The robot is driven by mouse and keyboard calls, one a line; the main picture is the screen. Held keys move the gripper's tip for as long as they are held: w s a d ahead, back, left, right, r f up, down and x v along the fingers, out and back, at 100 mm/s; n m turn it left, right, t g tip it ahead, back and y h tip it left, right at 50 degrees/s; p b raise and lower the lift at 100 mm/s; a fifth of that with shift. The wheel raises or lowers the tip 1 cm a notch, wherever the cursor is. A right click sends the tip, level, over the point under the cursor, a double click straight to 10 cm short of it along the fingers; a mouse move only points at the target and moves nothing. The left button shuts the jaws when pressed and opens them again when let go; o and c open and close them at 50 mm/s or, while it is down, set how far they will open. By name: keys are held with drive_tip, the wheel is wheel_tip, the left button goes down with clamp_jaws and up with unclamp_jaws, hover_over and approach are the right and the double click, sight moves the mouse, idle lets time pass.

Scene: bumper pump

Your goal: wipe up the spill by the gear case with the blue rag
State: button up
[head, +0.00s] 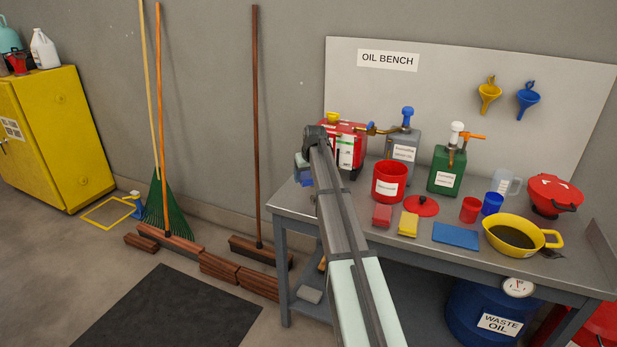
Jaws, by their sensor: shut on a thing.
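My gripper (304,167) is at the left end of the bench, partly hidden behind my own arm. It is shut on a small blue folded thing, which looks like the blue rag (306,181). I cannot tell whether the rag touches the bench top. A red box-like container (353,150) with a white label stands just right of the gripper. A grey can (404,147) with a blue-topped pump and a green can (446,172) with a white-topped pump stand further right. Their labels are too small to read, so I cannot tell which is the gear case. No spill shows clearly.
On the bench (440,265) are a red bucket (389,185), red pad (382,215), yellow pad (408,224), red lid (422,206), flat blue sheet (456,236), cups and a yellow pan (515,243) of dark liquid. My arm crosses the bench's left part.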

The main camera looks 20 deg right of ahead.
sight(306, 198)
drive_tip(key=shift+f, duration=3.45)
drive_tip(key=shift+s+d+f, duration=0.35)
drive_tip(key=shift+s+f, duration=0.1)
drive_tip(key=shift+f, duration=0.15)
drive_tip(key=shift+c, duration=0.3)
drive_tip(key=shift+s+d, duration=3.45)
drive_tip(key=shift+w+a, duration=3.8)
drive_tip(key=shift+w, duration=0.1)
drive_tip(key=shift+r, duration=4.05)
